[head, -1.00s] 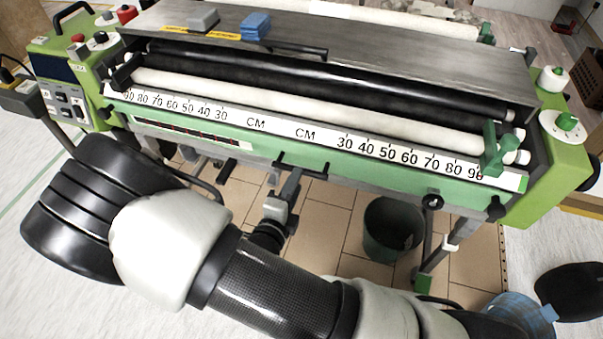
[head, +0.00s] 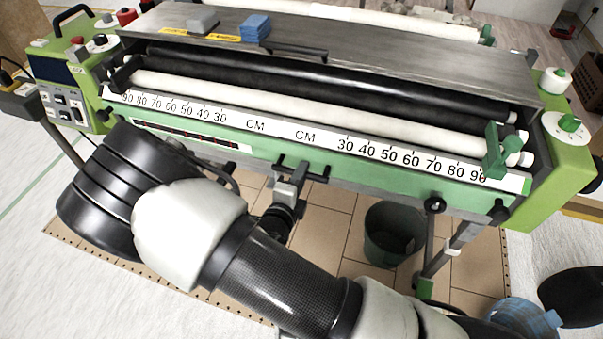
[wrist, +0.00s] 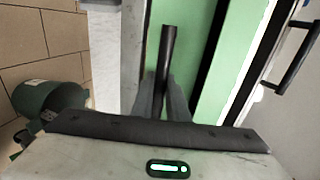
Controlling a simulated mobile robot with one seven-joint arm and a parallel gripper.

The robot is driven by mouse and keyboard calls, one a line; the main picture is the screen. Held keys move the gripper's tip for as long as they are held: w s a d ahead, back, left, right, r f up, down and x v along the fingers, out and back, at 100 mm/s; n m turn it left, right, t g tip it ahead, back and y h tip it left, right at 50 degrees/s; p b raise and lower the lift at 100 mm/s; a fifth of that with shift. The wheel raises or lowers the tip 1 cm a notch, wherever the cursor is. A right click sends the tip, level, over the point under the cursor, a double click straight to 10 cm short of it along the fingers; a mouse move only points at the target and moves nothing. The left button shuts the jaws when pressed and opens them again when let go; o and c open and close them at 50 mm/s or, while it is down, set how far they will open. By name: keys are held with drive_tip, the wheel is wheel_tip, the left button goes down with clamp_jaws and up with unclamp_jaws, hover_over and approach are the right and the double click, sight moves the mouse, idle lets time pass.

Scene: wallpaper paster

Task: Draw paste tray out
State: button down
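The paste tray's green front panel (head: 228,152) runs along the lower front of the pasting machine, below the white centimetre scale. A short black bar handle (head: 318,178) sits near its middle. My gripper (head: 293,177) is at the left part of this handle. In the wrist view the handle (wrist: 168,45) runs up the picture, and my two dark fingers (wrist: 162,92) lie on either side of it. No clear gap shows between fingers and bar, but I cannot tell whether they press on it. The tray's inside is hidden.
The pasting machine's rollers (head: 330,85) and steel cover (head: 370,40) lie above. A dark green bucket (head: 393,235) stands on the floor below, right of my gripper. A black and blue object (head: 525,318) is at the lower right. Tiled floor in front is partly free.

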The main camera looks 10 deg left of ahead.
drive_tip(key=f+p+v, duration=0.2)
drive_tip(key=v, duration=1)
drive_tip(key=s+f+p+v, duration=0.1)
drive_tip(key=f+p+v, duration=0.2)
drive_tip(key=v, duration=0.9)
drive_tip(key=shift+s+a, duration=0.2)
drive_tip(key=shift+s, duration=0.2)
drive_tip(key=shift+f, duration=0.15)
drive_tip(key=c, duration=1.7)
unclamp_jaws()
drive_tip(key=shift+c, duration=0.2)
